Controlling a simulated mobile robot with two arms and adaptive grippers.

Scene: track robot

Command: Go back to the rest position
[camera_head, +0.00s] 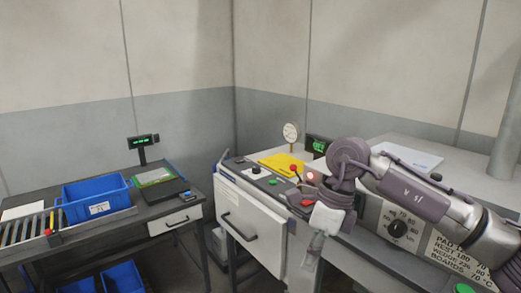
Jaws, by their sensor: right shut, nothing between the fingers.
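My right arm comes in from the right edge over the grey machine bench. My right gripper (312,250) hangs at the end of the wrist, pointing down in front of the bench's front side. It is shut with nothing seen in it. Its fingers are small and somewhat blurred against the pale front panel. My left gripper does not show.
The machine bench (250,208) has a handled front door, a yellow item (281,163), a round gauge (291,131) and red-knobbed levers. At left, a dark table holds a blue bin (95,197) and a scale (158,186). More blue bins (122,277) sit below.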

